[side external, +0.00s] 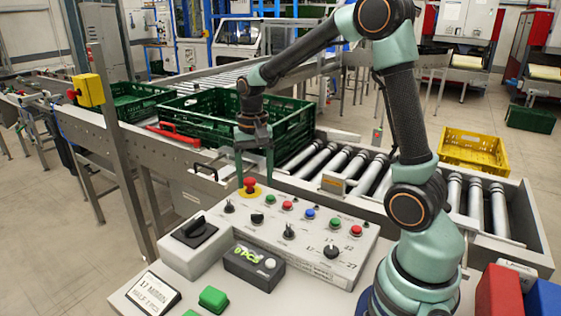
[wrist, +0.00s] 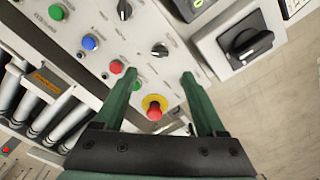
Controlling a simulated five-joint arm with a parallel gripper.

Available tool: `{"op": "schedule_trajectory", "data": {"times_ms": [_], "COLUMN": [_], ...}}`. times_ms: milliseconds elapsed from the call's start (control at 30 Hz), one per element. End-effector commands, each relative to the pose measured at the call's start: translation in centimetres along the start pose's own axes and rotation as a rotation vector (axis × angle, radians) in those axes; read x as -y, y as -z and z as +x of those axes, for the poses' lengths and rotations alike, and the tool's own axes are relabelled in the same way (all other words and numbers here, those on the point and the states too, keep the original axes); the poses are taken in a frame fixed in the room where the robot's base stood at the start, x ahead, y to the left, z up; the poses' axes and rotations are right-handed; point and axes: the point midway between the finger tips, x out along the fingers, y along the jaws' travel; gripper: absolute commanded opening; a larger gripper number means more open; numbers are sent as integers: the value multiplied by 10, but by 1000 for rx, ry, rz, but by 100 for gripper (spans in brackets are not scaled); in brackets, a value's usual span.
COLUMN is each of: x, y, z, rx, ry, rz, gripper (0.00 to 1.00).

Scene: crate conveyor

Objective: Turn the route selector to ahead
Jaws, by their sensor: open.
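The control panel (side external: 300,225) carries several black selector knobs; their labels are too small to read, so I cannot tell which is the route selector. One small knob (side external: 229,206) is near the panel's left end, another (side external: 289,231) is near its middle, and a larger dial (side external: 332,251) is to the right. A large black rotary switch (side external: 195,230) sits on a grey box at the left. In the wrist view a small knob (wrist: 160,50) lies just beyond the fingertips. My gripper (side external: 255,178) is open and empty, pointing down above the panel's back left; it also shows in the wrist view (wrist: 159,74).
A red emergency stop on a yellow base (wrist: 154,106) shows between my fingers. Red, blue and green buttons (side external: 309,213) line the panel. Behind are the roller conveyor (side external: 370,175) and a green crate (side external: 195,125). A black box (side external: 253,266) stands in front of the panel.

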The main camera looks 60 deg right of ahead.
Motion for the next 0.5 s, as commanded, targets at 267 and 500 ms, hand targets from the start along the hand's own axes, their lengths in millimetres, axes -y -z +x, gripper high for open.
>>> {"op": "schedule_trajectory", "data": {"times_ms": [267, 500], "x": [-1, 0], "y": [-1, -1], "z": [55, 89], "rx": [4, 2], "ry": [-3, -2], "rz": [-2, -2], "gripper": [72, 72]}}
